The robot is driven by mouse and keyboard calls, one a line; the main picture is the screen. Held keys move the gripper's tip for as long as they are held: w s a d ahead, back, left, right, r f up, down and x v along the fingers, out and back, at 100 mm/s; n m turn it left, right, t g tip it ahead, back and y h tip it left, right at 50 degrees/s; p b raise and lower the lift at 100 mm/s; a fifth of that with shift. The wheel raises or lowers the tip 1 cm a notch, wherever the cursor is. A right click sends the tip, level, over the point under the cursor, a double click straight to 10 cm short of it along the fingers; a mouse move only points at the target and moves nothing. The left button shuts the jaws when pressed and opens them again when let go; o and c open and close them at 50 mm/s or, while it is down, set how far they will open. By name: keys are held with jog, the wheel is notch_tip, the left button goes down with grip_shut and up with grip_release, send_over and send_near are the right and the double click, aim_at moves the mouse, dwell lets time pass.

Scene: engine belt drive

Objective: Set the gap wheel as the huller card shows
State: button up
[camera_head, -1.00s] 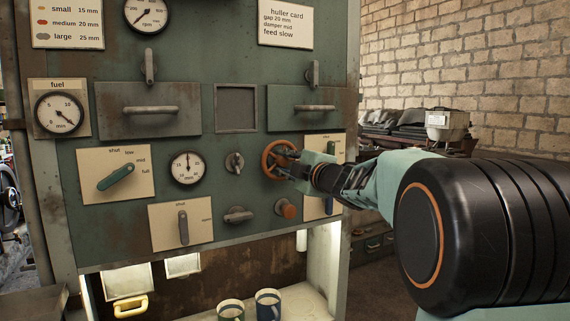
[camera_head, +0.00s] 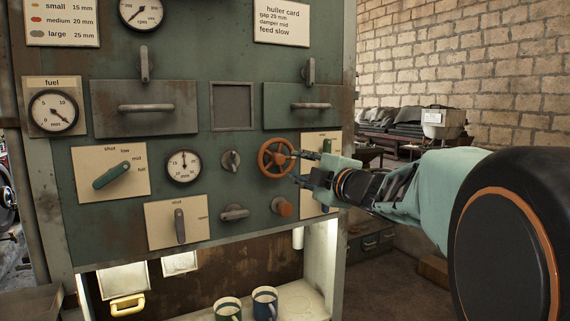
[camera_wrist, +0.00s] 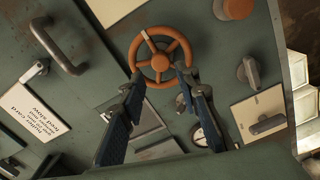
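The orange gap wheel (camera_head: 277,158) with spokes sits on the green panel. In the wrist view the wheel (camera_wrist: 160,62) shows whole, with a pale mark on its rim. My gripper (camera_head: 298,168) is just right of the wheel; in the wrist view its two fingers (camera_wrist: 159,80) are spread with nothing between them, near the wheel's rim. I cannot tell whether a tip touches it. The huller card (camera_head: 283,22) at upper right seems to read gap 20 mm, damper mid, feed slow. The mm gauge (camera_head: 184,166) left of the wheel has its needle pointing about straight up.
A small knob (camera_head: 231,161) and an orange-capped knob (camera_head: 282,206) are near the wheel. A damper lever (camera_head: 113,175) and lower lever (camera_head: 180,226) are at left. Drawers (camera_head: 145,108) are above. Two mugs (camera_head: 265,303) stand below.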

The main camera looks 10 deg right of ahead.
jog(key=shift+v, duration=1.55)
jog(key=shift+a, duration=0.1)
